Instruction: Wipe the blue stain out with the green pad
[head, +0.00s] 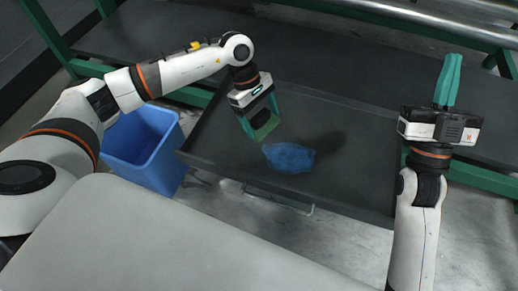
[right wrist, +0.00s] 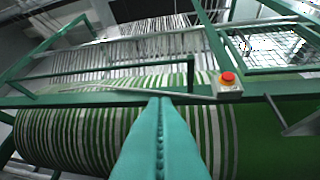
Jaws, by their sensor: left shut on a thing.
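The blue stain (head: 289,158) is an irregular patch on the dark tray-like table top, near its front edge. My left gripper (head: 261,118) points down just up and left of the stain. It is shut on the green pad (head: 266,128), which is partly hidden between its fingers. The pad is close to the surface, but I cannot tell if it touches. My right gripper (head: 448,82) is at the right, pointing away from me. Its teal fingers are together with nothing between them, and they also show in the right wrist view (right wrist: 160,135).
A blue bin (head: 145,150) stands at the left below the dark table top (head: 350,170). A green frame (head: 470,176) runs behind and right. The right wrist view shows a roller of green-and-white striped webbing (right wrist: 75,135) and a red button (right wrist: 228,77). The table right of the stain is clear.

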